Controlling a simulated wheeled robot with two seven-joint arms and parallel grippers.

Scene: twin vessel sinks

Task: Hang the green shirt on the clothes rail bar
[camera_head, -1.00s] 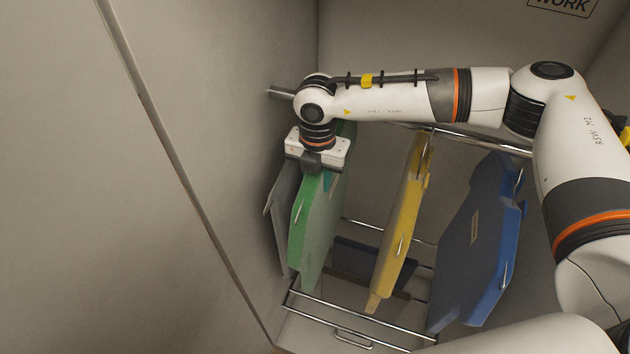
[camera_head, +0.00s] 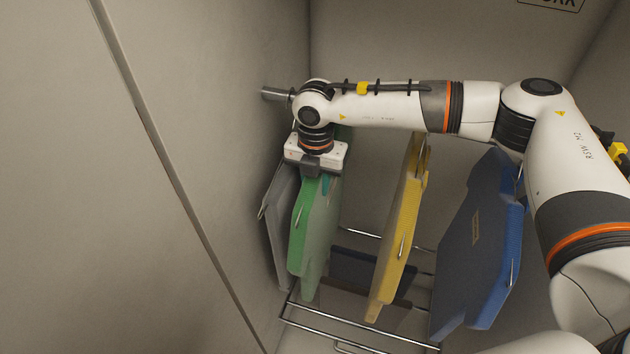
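The green shirt (camera_head: 316,235) hangs upright at the left of the rail, between a grey garment and a yellow one. My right gripper (camera_head: 313,170) is at its top edge, its body covering the shirt's upper part and hanger. The fingers are mostly hidden, so I cannot tell whether they grip the shirt. The clothes rail bar (camera_head: 276,94) shows at the left wall; my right arm hides most of the rest. I cannot see whether the shirt's hook sits on the bar. My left gripper is not in view.
A grey garment (camera_head: 280,225) hangs close on the left, near the wall. A yellow garment (camera_head: 398,230) and a blue one (camera_head: 482,245) hang to the right, with a gap between green and yellow. A lower metal rack (camera_head: 350,331) holds dark folded items (camera_head: 367,270).

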